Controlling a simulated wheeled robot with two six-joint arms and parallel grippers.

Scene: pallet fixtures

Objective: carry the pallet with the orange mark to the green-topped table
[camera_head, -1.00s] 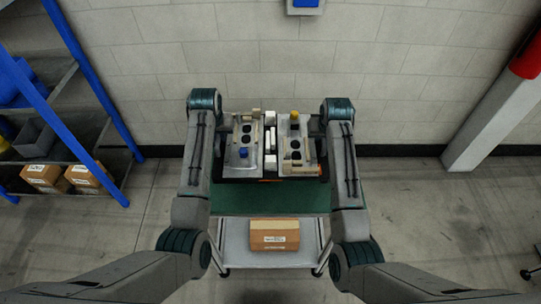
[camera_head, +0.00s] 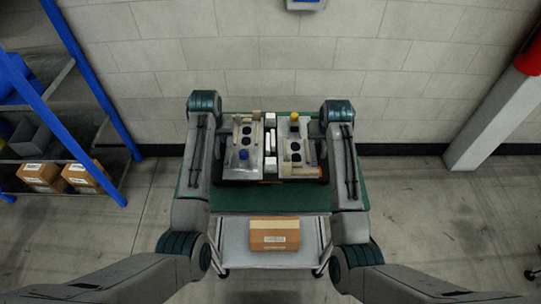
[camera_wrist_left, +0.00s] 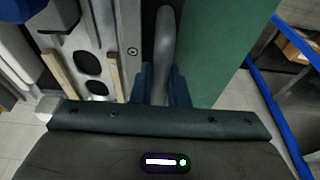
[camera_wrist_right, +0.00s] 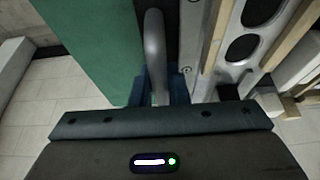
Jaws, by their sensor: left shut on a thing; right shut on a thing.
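My left gripper (camera_wrist_left: 162,88) is shut on a grey bar handle (camera_wrist_left: 165,45) at the pallet's left side. My right gripper (camera_wrist_right: 160,88) is shut on the matching handle (camera_wrist_right: 154,40) at the right side. In the head view my arms hide both sets of fingertips.
A cardboard box (camera_head: 275,236) lies on the table's lower shelf. A blue-framed rack (camera_head: 85,90) stands left, a pillar (camera_head: 490,115) right, and a wall (camera_head: 270,60) behind.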

